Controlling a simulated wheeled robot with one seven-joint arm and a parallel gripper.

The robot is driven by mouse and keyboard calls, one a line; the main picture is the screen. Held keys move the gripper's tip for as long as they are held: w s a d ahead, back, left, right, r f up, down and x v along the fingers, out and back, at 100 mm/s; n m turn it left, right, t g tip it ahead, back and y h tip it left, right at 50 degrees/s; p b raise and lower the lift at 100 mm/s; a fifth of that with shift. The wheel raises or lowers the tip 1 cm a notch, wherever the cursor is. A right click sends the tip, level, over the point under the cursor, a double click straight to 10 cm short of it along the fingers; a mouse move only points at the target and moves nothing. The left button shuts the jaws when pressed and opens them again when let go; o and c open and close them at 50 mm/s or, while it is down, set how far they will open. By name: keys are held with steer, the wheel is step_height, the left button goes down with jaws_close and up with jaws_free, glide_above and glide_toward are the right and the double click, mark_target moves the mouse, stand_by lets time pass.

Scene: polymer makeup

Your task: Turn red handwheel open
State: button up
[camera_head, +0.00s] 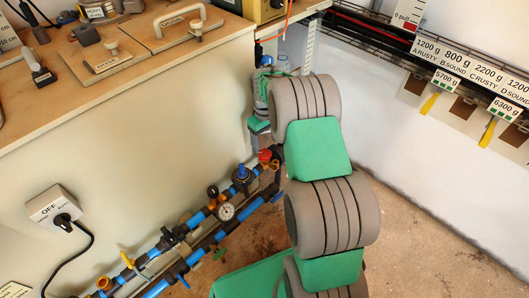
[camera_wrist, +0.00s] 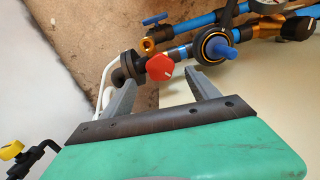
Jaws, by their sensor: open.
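The red handwheel (camera_wrist: 160,67) sits on the pipe run in the wrist view, a lobed red knob with a small white mark. It also shows in the head view (camera_head: 264,155), small, at the upper end of the blue pipes and just below the end of my arm. My gripper (camera_wrist: 162,84) is open, its two grey fingers apart and pointing toward the handwheel. In the picture the handwheel lies between the fingertips, slightly beyond them. The fingers look empty, and I see no clear contact. In the head view I cannot make out the fingers.
A blue-capped valve (camera_wrist: 219,50) stands close by the right finger. A black flange (camera_wrist: 130,66) is by the left finger. A blue lever (camera_wrist: 154,19) is above. A pressure gauge (camera_head: 225,211) sits on the pipes. A wooden bench (camera_head: 130,50) is at upper left. Bare floor (camera_head: 430,240) lies right.

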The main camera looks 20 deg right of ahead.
mark_target(265, 152)
step_height(265, 152, down, 6)
steer(key=shift+b, duration=0.95)
steer(key=c, duration=1.3)
steer(key=shift+r+n+p, duration=0.3)
steer(key=shift+n+p, duration=0.2)
steer(key=shift+p, duration=0.15)
steer(key=shift+c, duration=0.2)
steer(key=shift+n+p, duration=0.5)
steer(key=shift+f+n+p, duration=0.25)
steer(key=shift+n+p, duration=0.15)
steer(key=shift+n, duration=0.7)
steer(key=o, duration=1.3)
